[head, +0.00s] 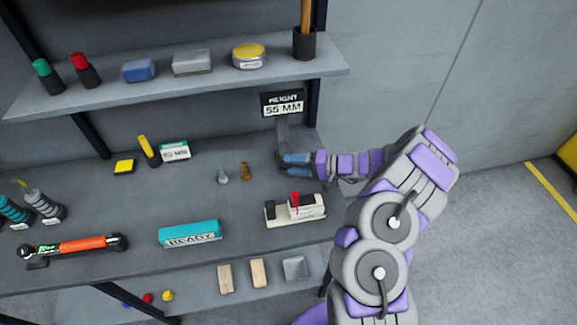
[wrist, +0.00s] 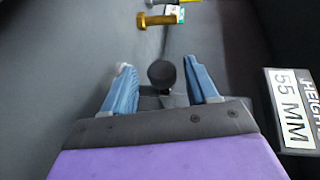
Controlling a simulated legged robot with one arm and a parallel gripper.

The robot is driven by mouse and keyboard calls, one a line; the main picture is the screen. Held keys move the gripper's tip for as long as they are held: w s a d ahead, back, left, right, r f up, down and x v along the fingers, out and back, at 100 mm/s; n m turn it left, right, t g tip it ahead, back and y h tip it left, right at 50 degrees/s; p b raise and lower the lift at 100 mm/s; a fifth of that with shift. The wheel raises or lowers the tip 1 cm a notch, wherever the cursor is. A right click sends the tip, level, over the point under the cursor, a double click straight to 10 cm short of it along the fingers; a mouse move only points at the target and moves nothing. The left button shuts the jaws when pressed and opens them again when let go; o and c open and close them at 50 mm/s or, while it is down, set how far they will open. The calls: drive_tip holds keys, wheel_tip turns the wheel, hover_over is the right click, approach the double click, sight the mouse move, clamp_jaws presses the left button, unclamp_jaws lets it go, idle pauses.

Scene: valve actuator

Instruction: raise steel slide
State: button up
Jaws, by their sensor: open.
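A grey upright steel slide (head: 283,132) stands on the shelf below a black and white sign (head: 282,103) reading "HEIGHT 55 MM". The sign also shows at the right of the wrist view (wrist: 293,108). My gripper (head: 286,160) is at the foot of the slide, with its blue fingers pointing left. In the wrist view my gripper (wrist: 158,70) is open, with one finger on each side of a dark round knob (wrist: 162,73). Gaps show between the knob and both fingers. The knob is hidden in the head view, and its link to the slide is unclear.
A steel bolt (head: 222,176) and a brass bolt (head: 245,171) stand left of my gripper. A white device with a red part (head: 294,211) and a teal "READY" box (head: 190,234) are nearer. The loaded upper shelf (head: 200,88) overhangs behind.

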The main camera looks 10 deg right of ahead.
drive_tip(key=shift+x, duration=1.05)
drive_tip(key=shift+c, duration=0.4)
clamp_jaws()
